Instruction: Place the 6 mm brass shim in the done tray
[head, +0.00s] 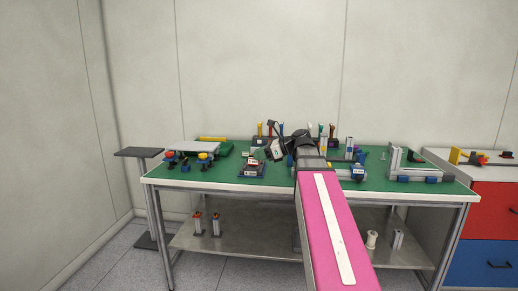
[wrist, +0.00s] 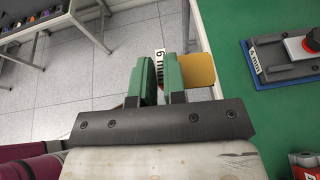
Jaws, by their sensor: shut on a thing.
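My gripper (wrist: 158,80) has green fingers, closed on a piece with a white "6 mm" label (wrist: 160,65) between them. A flat brass plate, the brass shim (wrist: 198,70), shows just right of the right finger. The fingers hide how the label and plate join. In the wrist view they are above the bench's white edge, with floor showing below. In the head view my gripper (head: 262,154) is over the left-middle of the green bench top, and the shim is too small to make out there. I cannot tell which thing is the done tray.
Clamps with red and yellow knobs (head: 203,157) stand at left. A metal frame (head: 405,165) stands at right. Some green top is bare.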

